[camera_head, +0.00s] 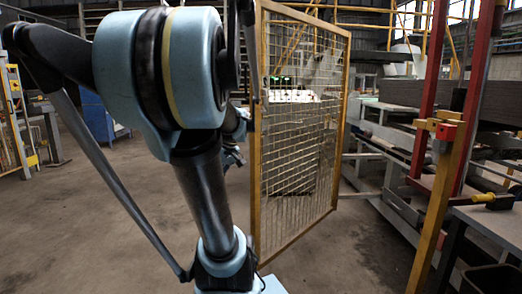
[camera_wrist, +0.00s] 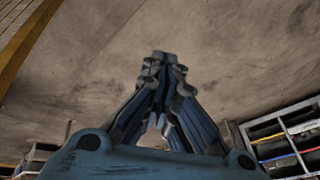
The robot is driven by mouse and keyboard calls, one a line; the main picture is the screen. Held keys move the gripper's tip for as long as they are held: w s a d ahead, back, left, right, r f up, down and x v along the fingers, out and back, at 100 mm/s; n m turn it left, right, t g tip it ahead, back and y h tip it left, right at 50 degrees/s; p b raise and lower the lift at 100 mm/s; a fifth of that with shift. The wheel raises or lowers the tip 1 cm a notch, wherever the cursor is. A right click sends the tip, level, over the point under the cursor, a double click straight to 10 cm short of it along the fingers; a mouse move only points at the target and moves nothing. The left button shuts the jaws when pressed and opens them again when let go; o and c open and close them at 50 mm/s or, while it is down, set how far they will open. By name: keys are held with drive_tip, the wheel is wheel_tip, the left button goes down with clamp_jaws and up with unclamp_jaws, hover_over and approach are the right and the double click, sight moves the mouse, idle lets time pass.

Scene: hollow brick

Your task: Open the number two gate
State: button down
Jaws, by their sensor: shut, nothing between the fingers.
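The gate (camera_head: 343,110) is a yellow-framed wire mesh panel in the middle of the head view. It stands at an angle, apart from the yellow post (camera_head: 432,215) with an orange-red fitting on the right, with a gap between them. No number shows on it. My gripper (camera_head: 236,158) is beside the gate's left edge, partly hidden by my arm. In the wrist view my gripper (camera_wrist: 163,58) is shut with its fingertips together and empty, over bare floor. A yellow frame bar (camera_wrist: 28,40) with mesh shows at the upper left there.
Red uprights (camera_head: 431,85) and grey machinery stand at the right, with a dark table (camera_head: 490,222) in front. A blue cabinet (camera_head: 100,118) and another yellow fence (camera_head: 12,115) are at the left. The concrete floor (camera_head: 90,220) at the left is clear.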

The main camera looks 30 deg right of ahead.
drive_tip(key=w+d+r+n+t+y, duration=0.1)
drive_tip(key=w+d+r, duration=0.25)
drive_tip(key=d, duration=0.35)
drive_tip(key=w+d+r+t, duration=0.2)
drive_tip(key=w+d+r, duration=0.15)
drive_tip(key=d, duration=0.35)
drive_tip(key=w+d+r+n+t, duration=0.1)
drive_tip(key=d+r, duration=0.1)
drive_tip(key=d, duration=0.8)
drive_tip(key=w+d+r+t, duration=0.1)
drive_tip(key=d+r+t, duration=0.1)
drive_tip(key=d, duration=0.8)
approach(256, 152)
drive_tip(key=x, duration=0.4)
drive_tip(key=shift+w+a+f+h, duration=0.1)
drive_tip(key=shift+w+f+h, duration=0.1)
drive_tip(key=shift+w+h, duration=0.15)
